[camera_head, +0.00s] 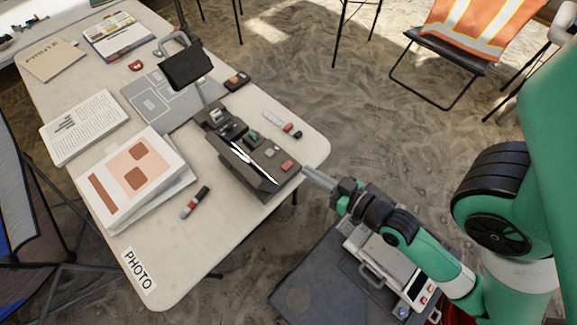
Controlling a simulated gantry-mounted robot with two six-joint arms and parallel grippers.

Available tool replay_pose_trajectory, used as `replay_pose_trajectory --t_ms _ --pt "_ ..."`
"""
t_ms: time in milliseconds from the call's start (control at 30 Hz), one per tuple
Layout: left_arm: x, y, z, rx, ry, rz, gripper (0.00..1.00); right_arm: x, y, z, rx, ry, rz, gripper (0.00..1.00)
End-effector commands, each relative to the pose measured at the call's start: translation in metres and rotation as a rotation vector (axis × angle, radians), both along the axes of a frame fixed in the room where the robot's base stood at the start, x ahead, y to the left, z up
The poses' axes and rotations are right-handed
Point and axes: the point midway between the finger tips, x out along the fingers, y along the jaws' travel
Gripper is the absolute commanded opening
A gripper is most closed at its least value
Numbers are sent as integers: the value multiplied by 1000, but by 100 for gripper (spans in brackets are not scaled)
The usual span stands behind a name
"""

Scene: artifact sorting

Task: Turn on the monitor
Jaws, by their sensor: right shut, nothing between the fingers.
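A small dark screen (187,68), which looks like the monitor, stands raised on a post over the table's far part. It looks black; I cannot tell if it is lit. A long dark grey tray (243,172) on the table holds several small pieces, one of them red. My right gripper (312,177) comes in from the lower right. Its fingers are shut and empty, with the tips just off the table's right edge, close to the tray's near end. My left gripper is not in view.
The pale table (235,235) carries papers, a grey mat (150,100), a red and black marker (195,202) and a PHOTO label (139,270). A device with red buttons (390,272) lies below my right arm. An orange chair (470,35) stands at upper right.

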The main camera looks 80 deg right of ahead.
Motion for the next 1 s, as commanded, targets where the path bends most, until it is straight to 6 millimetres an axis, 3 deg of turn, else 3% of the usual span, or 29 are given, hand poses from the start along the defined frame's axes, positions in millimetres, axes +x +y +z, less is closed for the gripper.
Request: replay_pose_trajectory --t_ms 367,433,600,1000 --pt "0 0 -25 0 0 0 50 70 -34 -25 -2 -4 0 0" --pt "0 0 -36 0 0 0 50 68 -30 -43 1 3 3 0" --pt "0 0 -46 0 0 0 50 69 -28 -57 1 1 1 0" --pt "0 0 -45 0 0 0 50 69 -27 -58 0 0 0 0"
